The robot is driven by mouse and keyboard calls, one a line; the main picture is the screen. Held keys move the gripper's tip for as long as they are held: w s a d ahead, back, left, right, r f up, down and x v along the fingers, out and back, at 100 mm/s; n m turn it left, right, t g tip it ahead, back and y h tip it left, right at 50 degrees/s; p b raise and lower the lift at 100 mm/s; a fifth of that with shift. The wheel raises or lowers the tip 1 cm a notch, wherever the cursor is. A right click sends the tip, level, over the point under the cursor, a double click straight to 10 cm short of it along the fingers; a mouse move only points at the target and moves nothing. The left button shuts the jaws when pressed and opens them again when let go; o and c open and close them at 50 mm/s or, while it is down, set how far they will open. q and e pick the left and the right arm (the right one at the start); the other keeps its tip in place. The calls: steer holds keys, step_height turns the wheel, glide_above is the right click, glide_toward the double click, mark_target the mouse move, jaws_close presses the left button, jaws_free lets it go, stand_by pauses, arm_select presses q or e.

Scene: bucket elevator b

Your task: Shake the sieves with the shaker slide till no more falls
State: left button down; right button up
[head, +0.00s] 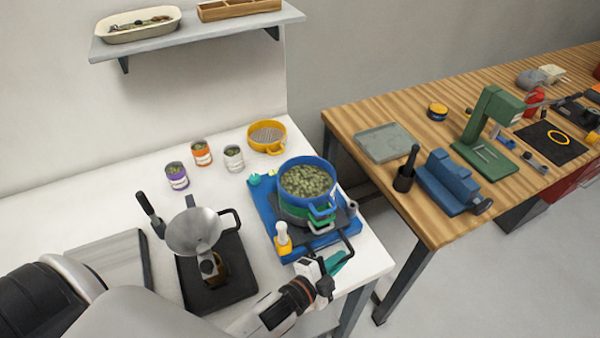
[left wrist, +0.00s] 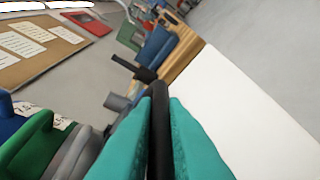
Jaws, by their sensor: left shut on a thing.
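A sieve stack stands on the blue shaker base (head: 262,208). Its top blue sieve (head: 306,166) holds many green-brown pieces; below it are a green sieve (head: 293,213) and a grey layer. The stack sits on the dark shaker slide (head: 342,216), with a black handle at its front. My left gripper (head: 337,262) is shut on this handle. In the left wrist view the black handle (left wrist: 160,105) runs between the teal fingers, with the green sieve (left wrist: 32,140) at the left. My right gripper is not in view.
A yellow sieve (head: 267,136) and several labelled cans (head: 201,153) stand behind. A metal funnel (head: 195,231) on a black base is left of the shaker. The wooden bench (head: 400,213) at right carries a green press (head: 490,130) and a blue vise (head: 450,180).

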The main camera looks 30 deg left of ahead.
arm_select(q)
steer(key=shift+s+d, duration=0.1)
steer(key=shift+s, duration=0.05)
steer(key=shift+w+a+p, duration=0.2)
steer(key=shift+w+a, duration=0.55)
steer(key=shift+a, duration=0.15)
steer(key=shift+w+a+p, duration=0.15)
steer(key=shift+w+a, duration=0.55)
steer(key=shift+a, duration=0.2)
